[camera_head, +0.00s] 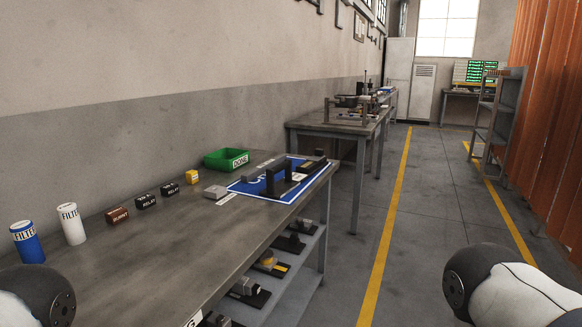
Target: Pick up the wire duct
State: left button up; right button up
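No thing in the head view is plainly marked as the wire duct, and I cannot tell which part it is. A black upright fixture (285,181) stands on a blue mat (243,187) at the far end of the near bench. A dark long piece (312,165) lies at the mat's right side, too small to name surely. Only rounded links of my two arms show, at the bottom left and bottom right corners. Both grippers are out of view.
On the near bench (150,256) stand a blue filter (27,243), a white filter (72,224), a burnt relay (117,216), black relays (146,201), a yellow block (192,177) and a green bin (226,159). Parts lie on a lower shelf (292,279). The aisle (440,205) is clear.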

aim_at(249, 176)
jog(key=i+l+u, duration=0.15)
jog(key=i+l, duration=0.15)
jog(key=i+l+u, duration=0.15)
jog(key=l, duration=0.3)
jog(key=i+l+u, duration=0.15)
jog(key=i+l, duration=0.2)
jog(key=i+l+u, duration=0.15)
jog(key=l, duration=0.4)
jog(key=i+l+u, duration=0.2)
jog(key=l, duration=0.3)
jog(key=i+l+u, duration=0.15)
jog(key=l, duration=0.35)
jog(key=i+l+u, duration=0.15)
jog(key=l, duration=0.4)
jog(key=i+l+u, duration=0.15)
jog(key=l, duration=0.4)
jog(key=i, duration=0.05)
